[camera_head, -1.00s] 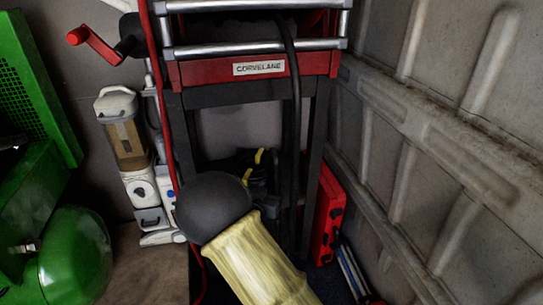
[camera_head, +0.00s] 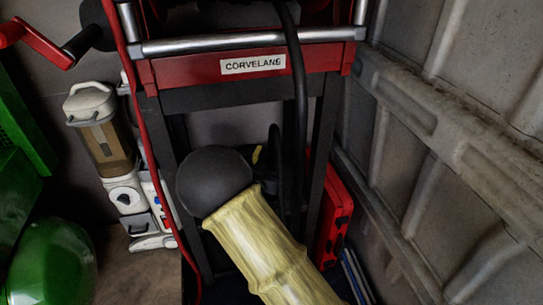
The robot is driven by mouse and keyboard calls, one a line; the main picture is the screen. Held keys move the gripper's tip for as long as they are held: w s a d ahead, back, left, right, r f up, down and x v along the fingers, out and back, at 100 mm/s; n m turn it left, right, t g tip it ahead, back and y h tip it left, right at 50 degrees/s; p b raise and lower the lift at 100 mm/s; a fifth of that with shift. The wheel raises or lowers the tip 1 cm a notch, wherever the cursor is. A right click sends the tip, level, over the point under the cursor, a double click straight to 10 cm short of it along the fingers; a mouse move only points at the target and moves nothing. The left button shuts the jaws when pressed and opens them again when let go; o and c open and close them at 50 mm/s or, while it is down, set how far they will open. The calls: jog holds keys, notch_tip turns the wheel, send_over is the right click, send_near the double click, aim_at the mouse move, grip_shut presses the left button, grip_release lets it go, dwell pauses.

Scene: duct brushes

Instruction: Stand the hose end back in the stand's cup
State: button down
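A stand (camera_head: 170,75) with a red crossbar labelled CORVELANE, silver rails and dark legs fills the upper middle of the head view. A black hose (camera_head: 298,90) comes down over the front of its rails, right of the label. Its lower part passes behind a pale yellow ribbed sleeve with a dark round end in the foreground, which hides the middle of the stand's lower part. I cannot make out the hose's free end or the cup. My gripper is not in view.
A red cable (camera_head: 147,160) runs down the stand's left side. White and brown canisters (camera_head: 105,130) stand left of it, with green machinery (camera_head: 50,265) at lower left. A red case (camera_head: 334,218) stands at right, beside a ribbed grey wall (camera_head: 440,150). Some floor shows at lower left.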

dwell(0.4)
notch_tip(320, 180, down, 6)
jog(key=b, duration=0.5)
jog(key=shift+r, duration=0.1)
dwell(1.3)
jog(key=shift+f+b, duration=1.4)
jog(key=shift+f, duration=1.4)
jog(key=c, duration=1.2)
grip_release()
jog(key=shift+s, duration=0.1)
